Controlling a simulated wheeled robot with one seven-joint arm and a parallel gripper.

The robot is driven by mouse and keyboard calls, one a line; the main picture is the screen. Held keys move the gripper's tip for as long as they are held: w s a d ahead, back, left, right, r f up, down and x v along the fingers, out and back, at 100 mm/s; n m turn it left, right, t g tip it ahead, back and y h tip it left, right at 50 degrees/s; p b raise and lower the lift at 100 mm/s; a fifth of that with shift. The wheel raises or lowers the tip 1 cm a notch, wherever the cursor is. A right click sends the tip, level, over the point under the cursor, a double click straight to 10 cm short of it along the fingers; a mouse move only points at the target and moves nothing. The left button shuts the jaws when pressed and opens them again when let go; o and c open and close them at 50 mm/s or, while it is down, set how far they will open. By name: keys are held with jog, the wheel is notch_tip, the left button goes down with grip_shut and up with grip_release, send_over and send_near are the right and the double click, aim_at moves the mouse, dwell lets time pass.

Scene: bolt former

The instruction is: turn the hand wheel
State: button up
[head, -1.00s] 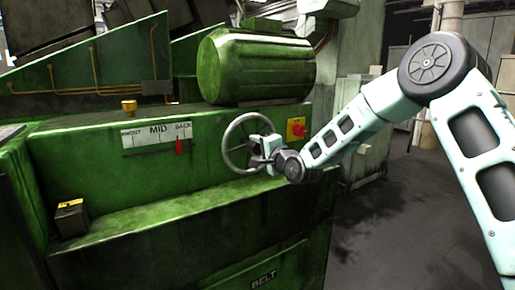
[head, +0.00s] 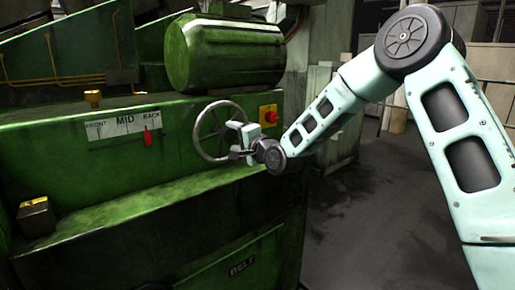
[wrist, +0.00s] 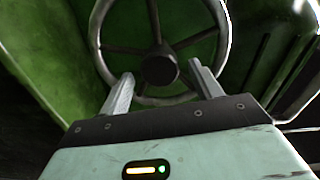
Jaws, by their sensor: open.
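The hand wheel (head: 197,132) is a grey spoked ring on the front of the green machine, below the drum-shaped motor. The wrist view shows its dark hub (wrist: 160,70) and the rim (wrist: 97,30). My gripper (head: 238,147) is at the lower right of the wheel in the head view and hides part of it. In the wrist view its two fingers are spread apart, pointing at the wheel on either side below the hub, with nothing held between them. I cannot tell whether they touch the rim. A red pointer (head: 148,137) stands near BACK on the FRONT-MID-BACK scale (head: 112,128).
A red button on a yellow plate (head: 268,115) is just right of the wheel. The green motor (head: 225,55) bulges out above it. A ledge (head: 150,185) runs below, with a small dark box (head: 36,218) at left. Open floor (head: 350,225) lies to the right.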

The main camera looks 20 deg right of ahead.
jog(key=v, duration=1.4)
jog(key=shift+s, duration=0.2)
dwell(1.2)
jog(key=w+a+n+p, duration=0.1)
jog(key=w+a+n, duration=0.1)
jog(key=w+n, duration=0.4)
jog(key=w+a+n+p, duration=0.2)
jog(key=w+n, duration=0.4)
jog(key=w+a+n+p, duration=0.1)
jog(key=w+a+n, duration=0.1)
jog(key=w+n, duration=0.3)
jog(key=shift+w+r+n+p, duration=0.2)
jog(key=shift+w+n+p, duration=0.2)
jog(key=shift+n, duration=0.1)
jog(key=shift+c, duration=0.3)
jog(key=c, duration=1.3)
jog(key=shift+f+m, duration=0.1)
jog(key=shift+m, duration=0.3)
